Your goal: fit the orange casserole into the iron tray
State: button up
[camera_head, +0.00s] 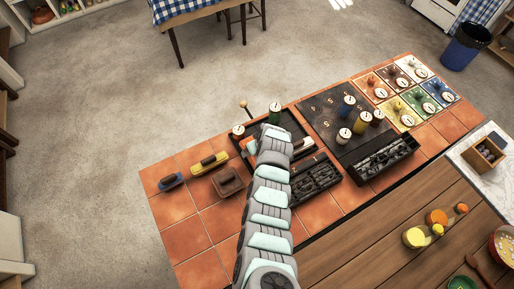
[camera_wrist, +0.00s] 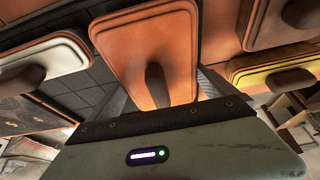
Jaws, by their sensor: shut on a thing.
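The orange casserole (camera_wrist: 140,40) fills the upper middle of the wrist view, its flat orange top facing the camera and its dark handle (camera_wrist: 155,85) pointing at my gripper (camera_wrist: 160,112). My gripper is shut on it; the fingertips are mostly hidden by the gripper body. The dark iron tray (camera_head: 290,121) lies on the tiled counter, partly behind my arm. I cannot tell whether the held casserole touches the tray.
A yellow casserole (camera_head: 208,163), a blue one (camera_head: 171,181) and a brown one (camera_head: 227,181) stand left of my arm. Black grates (camera_head: 318,180) and a dark hob plate (camera_head: 325,110) with several jars lie to the right. Bare tiles (camera_head: 185,240) show at the front left.

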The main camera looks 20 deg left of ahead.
jog(key=shift+r, duration=0.1)
jog(key=o, duration=1.7)
jog(key=shift+s+d+r, duration=0.1)
jog(key=shift+d+r, duration=0.05)
jog(key=shift+r, duration=0.5)
jog(key=v, duration=1)
jog(key=shift+s+d+r+b, duration=0.15)
jog(key=shift+d+r+b, duration=0.05)
jog(key=shift+b, duration=0.2)
